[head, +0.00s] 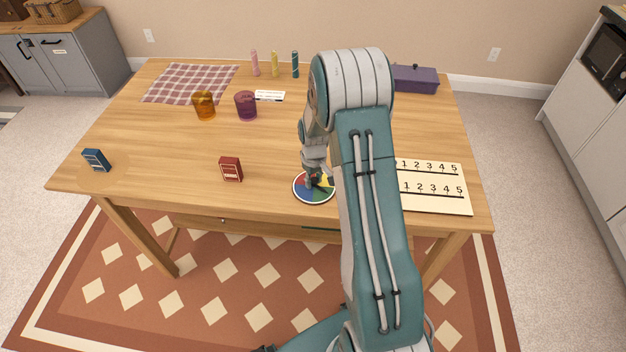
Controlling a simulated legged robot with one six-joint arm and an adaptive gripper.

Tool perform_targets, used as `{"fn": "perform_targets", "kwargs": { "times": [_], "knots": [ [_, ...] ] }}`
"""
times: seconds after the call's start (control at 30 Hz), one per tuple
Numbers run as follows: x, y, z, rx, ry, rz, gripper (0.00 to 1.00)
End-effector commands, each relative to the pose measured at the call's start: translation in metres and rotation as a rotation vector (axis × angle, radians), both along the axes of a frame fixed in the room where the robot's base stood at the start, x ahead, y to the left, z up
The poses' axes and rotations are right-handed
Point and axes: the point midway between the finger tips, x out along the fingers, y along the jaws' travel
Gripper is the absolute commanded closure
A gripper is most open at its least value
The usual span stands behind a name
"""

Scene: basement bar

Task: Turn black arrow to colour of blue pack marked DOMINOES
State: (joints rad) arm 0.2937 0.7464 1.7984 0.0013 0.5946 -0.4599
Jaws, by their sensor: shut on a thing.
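A red pack (231,169) stands left of the disc.
A number board (435,201) lies right of my arm. An orange glass (204,105), a purple glass (246,106), a checked cloth (190,82), a white card (270,96) and a purple box (416,79) are farther back.

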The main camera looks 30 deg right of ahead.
Motion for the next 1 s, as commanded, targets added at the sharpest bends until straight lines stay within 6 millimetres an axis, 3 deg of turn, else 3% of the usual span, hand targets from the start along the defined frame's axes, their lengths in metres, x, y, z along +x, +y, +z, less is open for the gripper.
{"fn": "perform_targets", "kwargs": {
  "times": [1.0],
  "knots": [
    [-0.0032, 0.0007, -0.0014, -0.002, 0.007, -0.963, 1.0]
  ]
}}
